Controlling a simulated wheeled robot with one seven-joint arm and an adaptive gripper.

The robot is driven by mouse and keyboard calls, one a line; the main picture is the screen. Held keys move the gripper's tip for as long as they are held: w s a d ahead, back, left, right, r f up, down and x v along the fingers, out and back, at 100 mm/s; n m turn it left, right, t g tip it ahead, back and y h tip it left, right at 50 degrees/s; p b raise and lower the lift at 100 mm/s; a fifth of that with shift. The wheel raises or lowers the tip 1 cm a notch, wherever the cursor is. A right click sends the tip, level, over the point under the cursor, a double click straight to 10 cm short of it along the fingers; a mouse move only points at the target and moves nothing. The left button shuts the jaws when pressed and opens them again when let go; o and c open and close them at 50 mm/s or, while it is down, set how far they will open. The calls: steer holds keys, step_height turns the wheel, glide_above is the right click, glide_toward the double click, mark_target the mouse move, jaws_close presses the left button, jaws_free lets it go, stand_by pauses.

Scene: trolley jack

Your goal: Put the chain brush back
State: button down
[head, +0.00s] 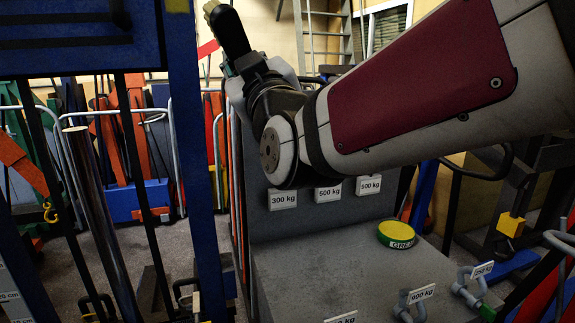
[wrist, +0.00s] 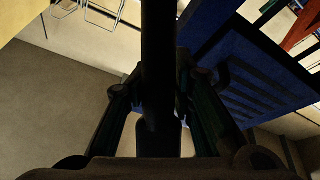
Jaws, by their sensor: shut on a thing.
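The chain brush is a dark, slim thing (head: 232,32) with a pale yellowish end, at the top of the head view, left of centre. My gripper (head: 243,69) is at its lower end, partly hidden by my own wrist. In the wrist view the brush is a black rod (wrist: 159,60) running up between the two fingers of my gripper (wrist: 158,90). The fingers are shut on it from both sides. Its far end leaves the wrist view at the top. I cannot make out the bristles. No clear resting place for the brush can be told.
A grey bench (head: 320,285) with weight labels stands below my arm. It bears a green and yellow tin (head: 397,233) and shackles (head: 412,303). A blue post (head: 190,150) and a blue panel (head: 80,45) stand close at left. A ladder (head: 325,35) stands behind.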

steer(key=w+d+f+m+t+h, duration=0.1)
steer(key=w+d+f+h, duration=0.1)
steer(key=w+d+f, duration=0.5)
steer(key=w+d+f+m+h, duration=0.1)
steer(key=w+d+f+h, duration=0.3)
steer(key=f, duration=0.6)
steer(key=w+d+f+m+t, duration=0.1)
steer(key=w+d+f, duration=0.3)
steer(key=d+f, duration=0.35)
steer(key=d+f+m+h, duration=0.1)
steer(key=d+f+h, duration=0.1)
steer(key=d+f, duration=0.5)
step_height(320, 180, down, 4)
steer(key=shift+s+d+f+m+h, duration=0.25)
steer(key=shift+s+m+h, duration=0.05)
steer(key=shift+s, duration=0.15)
